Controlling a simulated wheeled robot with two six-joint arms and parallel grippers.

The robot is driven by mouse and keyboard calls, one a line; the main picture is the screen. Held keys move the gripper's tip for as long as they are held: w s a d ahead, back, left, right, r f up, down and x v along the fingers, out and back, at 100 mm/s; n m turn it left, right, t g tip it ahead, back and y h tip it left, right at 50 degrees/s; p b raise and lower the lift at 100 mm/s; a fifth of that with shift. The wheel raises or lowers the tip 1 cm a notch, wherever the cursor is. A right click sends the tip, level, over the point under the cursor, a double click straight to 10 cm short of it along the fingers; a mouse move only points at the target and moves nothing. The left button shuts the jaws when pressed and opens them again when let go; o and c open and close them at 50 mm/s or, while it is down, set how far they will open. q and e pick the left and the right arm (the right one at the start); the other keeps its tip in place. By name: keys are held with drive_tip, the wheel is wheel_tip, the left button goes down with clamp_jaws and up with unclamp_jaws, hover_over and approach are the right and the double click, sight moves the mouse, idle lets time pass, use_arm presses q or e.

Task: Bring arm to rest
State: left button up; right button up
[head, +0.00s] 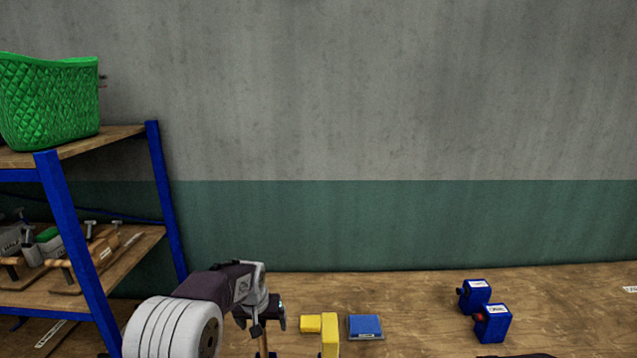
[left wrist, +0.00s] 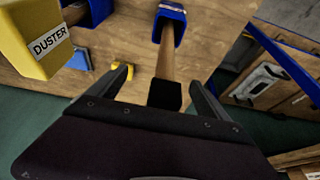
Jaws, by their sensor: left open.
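My left arm comes in from the lower left in the head view. Its gripper (head: 266,322) hangs over the near left part of the wooden bench (head: 420,290), left of the yellow and blue items. In the left wrist view the two dark fingers (left wrist: 160,92) are spread apart. My right gripper does not show.
A yellow block (head: 330,336) and a blue flat item (head: 365,326) lie near the gripper. Two blue devices (head: 474,296) (head: 492,323) stand farther right. A blue-framed shelf (head: 75,240) with a green basket (head: 50,105) stands left. A yellow DUSTER box (left wrist: 38,40) is close in the wrist view.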

use_arm(q)
drive_tip(key=s+a+f+g, duration=0.1)
drive_tip(key=s+a, duration=0.1)
drive_tip(key=s, duration=1.2)
drive_tip(key=s+a+f+g, duration=0.1)
drive_tip(key=s+a, duration=0.1)
drive_tip(key=s, duration=1.2)
wheel_tip(320, 180, down, 11)
drive_tip(key=s+d+g+b, duration=0.1)
drive_tip(key=s+b, duration=0.1)
drive_tip(key=b, duration=0.8)
drive_tip(key=shift+r, duration=0.2)
drive_tip(key=shift+o, duration=0.5)
